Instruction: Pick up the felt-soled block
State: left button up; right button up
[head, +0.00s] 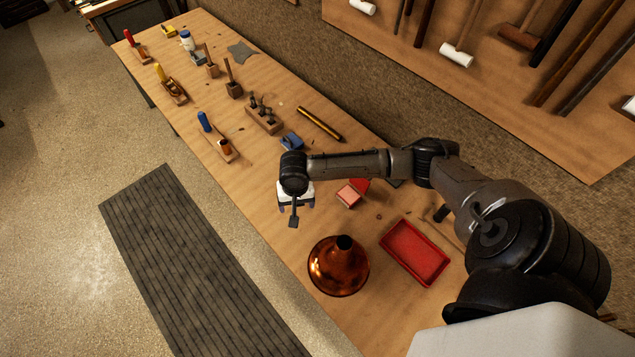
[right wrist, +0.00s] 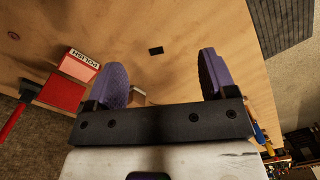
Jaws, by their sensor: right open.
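A small pale brown block (right wrist: 139,97) shows low beside the left finger, partly hidden by the finger and the gripper's bar. It may be the felt-soled block, but its sole cannot be seen. In the head view my arm and gripper hide that spot. My left gripper is in neither view.
A blue item (head: 291,141) and several tools lie farther along the bench.

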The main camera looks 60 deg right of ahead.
jog(key=w+d+r+m+b, duration=0.1)
jog(key=w+d+m+b, duration=0.15)
jog(key=d+m, duration=0.55)
jog(key=w+d+m+b, duration=0.2)
jog(key=d+m+b, duration=0.15)
jog(key=d, duration=0.85)
jog(key=shift+h, duration=0.3)
jog(key=f, duration=0.2)
jog(key=f+b, duration=0.1)
jog(key=f, duration=0.1)
jog(key=f+b, duration=0.1)
jog(key=f, duration=0.1)
jog(key=shift+w+d+f, duration=0.1)
jog(key=shift+d+f, duration=0.15)
jog(key=shift+f, duration=0.1)
jog(key=shift+a+f+b, duration=0.1)
jog(key=shift+f+b, duration=0.65)
jog(key=shift+f, duration=2.3)
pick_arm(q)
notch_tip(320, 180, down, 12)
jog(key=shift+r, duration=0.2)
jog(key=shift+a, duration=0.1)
pick_arm(e)
jog(key=c, duration=1)
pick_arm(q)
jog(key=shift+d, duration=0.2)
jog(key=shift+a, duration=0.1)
pick_arm(e)
jog(key=shift+r, duration=0.15)
